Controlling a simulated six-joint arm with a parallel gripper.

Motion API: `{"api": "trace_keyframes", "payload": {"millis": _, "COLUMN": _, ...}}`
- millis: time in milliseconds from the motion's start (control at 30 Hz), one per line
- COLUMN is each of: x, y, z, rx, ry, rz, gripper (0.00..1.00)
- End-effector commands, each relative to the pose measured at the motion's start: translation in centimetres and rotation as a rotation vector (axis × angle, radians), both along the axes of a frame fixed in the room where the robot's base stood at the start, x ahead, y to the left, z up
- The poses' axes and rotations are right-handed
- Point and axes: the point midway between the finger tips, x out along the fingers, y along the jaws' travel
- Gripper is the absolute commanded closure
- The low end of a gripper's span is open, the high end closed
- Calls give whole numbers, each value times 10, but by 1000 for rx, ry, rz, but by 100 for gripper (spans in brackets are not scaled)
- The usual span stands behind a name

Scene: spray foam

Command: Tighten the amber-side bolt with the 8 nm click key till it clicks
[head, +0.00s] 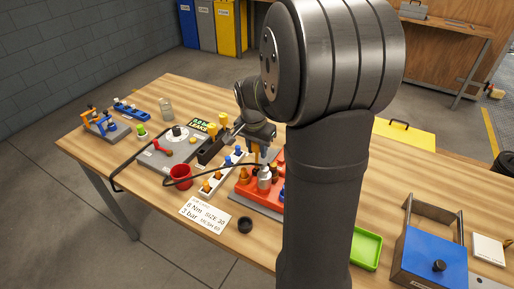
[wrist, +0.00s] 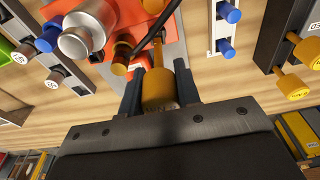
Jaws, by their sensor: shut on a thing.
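My gripper (head: 258,148) is shut on an amber-handled key (wrist: 158,90), whose handle sits between the two fingers in the wrist view. In the head view the key (head: 256,162) is upright over the red block (head: 243,188). A silver cylinder (head: 264,181) stands on that block; it also shows in the wrist view (wrist: 88,27). An orange-amber bolt-like part (wrist: 122,60) lies just beside the held key in the wrist view.
A black rack (head: 210,150) with amber keys and a white strip (head: 210,189) with blue and amber pieces stand left of the block. A red cup (head: 181,176), a black cable, a printed card (head: 204,214) and a black round piece (head: 245,224) are near. A green tray (head: 367,248) lies right.

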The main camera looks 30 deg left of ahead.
Motion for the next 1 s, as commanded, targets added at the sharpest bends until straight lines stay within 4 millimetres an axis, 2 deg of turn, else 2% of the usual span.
{"api": "trace_keyframes", "payload": {"millis": 1000, "x": 0, "y": 0, "z": -13, "rx": -1, "ry": 0, "rz": 0, "gripper": 97}}
